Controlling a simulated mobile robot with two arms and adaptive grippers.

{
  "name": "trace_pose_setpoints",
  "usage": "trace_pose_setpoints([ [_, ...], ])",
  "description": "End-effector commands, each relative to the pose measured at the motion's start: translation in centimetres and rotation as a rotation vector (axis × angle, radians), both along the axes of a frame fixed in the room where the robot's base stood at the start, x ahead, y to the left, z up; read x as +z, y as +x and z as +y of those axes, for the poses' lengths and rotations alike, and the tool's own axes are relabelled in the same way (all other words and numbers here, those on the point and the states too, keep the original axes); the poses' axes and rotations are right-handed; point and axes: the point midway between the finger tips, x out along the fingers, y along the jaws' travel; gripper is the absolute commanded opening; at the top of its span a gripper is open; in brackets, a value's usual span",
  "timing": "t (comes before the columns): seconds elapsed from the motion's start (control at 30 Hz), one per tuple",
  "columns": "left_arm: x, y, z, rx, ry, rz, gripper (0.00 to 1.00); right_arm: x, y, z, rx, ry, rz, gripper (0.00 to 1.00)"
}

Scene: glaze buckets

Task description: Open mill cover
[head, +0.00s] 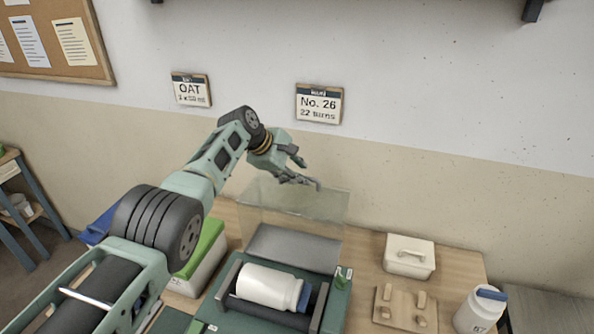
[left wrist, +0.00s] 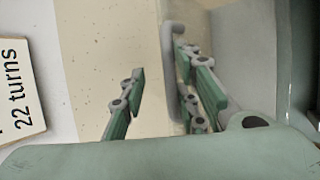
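The mill (head: 337,310) is a green machine on the table with a white jar (head: 268,287) with a blue cap lying across its dark rollers. Its clear cover (head: 325,207) stands raised and roughly upright at the back of the mill. My left gripper (head: 308,173) is at the cover's top edge, fingers apart. In the left wrist view, the grey handle bar (left wrist: 172,75) lies between the spread fingers (left wrist: 160,65), close to the right-hand finger. I cannot tell whether that finger touches it. My right gripper is not in view.
A white lidded box (head: 408,258), a wooden block with pegs (head: 405,309) and another white jar (head: 477,313) with a blue cap stand right of the mill. A green-topped bin (head: 206,247) is at left. Wall signs (head: 319,104) hang behind.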

Motion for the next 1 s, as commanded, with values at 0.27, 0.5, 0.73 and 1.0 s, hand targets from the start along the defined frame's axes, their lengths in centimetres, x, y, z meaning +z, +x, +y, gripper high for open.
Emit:
trace_pose_setpoints([
  [0.27, 0.0, -0.1, 0.1, -0.002, -0.001, 0.002, 0.29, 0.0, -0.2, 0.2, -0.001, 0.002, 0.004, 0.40],
  [0.5, 1.0, -0.4, 0.8, -0.002, -0.003, 0.003, 0.29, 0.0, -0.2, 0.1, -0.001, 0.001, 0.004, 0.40],
  [0.73, 2.4, -1.2, 1.8, 0.001, 0.001, 0.001, 0.29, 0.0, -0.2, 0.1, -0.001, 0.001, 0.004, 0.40],
  [1.0, 5.9, -2.8, 4.1, 0.000, 0.000, 0.000, 0.29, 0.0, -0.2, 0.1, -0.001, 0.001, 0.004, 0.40],
])
